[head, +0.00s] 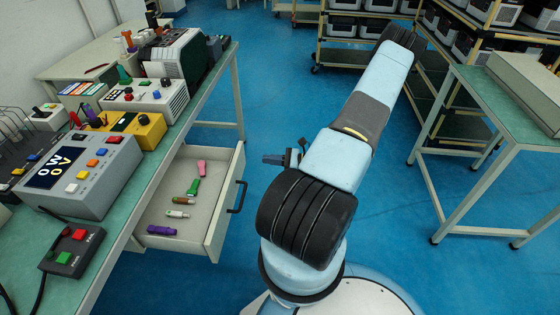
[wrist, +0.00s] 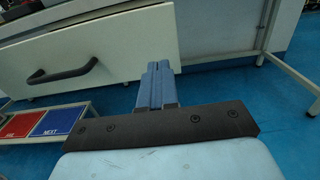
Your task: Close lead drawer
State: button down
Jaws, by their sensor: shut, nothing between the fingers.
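The lead drawer (head: 190,207) stands pulled out from under the green-topped bench in the head view. It holds several coloured leads or plugs: pink, green, brown, white and purple. Its black handle (head: 238,197) is on the front panel facing my arm. My gripper (head: 275,159) is to the right of the drawer's far corner in the head view, apart from the handle. In the wrist view my gripper (wrist: 157,85) has its blue fingers together and empty, in front of the drawer's pale front panel (wrist: 120,38). The handle (wrist: 63,72) shows to the left of the fingers. Contact with the panel cannot be told.
The bench (head: 128,178) carries several instruments, including a grey meter (head: 85,172) and a yellow box (head: 135,127). A second green-topped table (head: 495,100) stands at right. Shelving racks (head: 345,52) are at the back.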

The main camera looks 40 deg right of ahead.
aim_at(243, 157)
jog(key=x, duration=0.7)
jog(key=shift+w+a, duration=0.1)
jog(key=shift+w, duration=0.1)
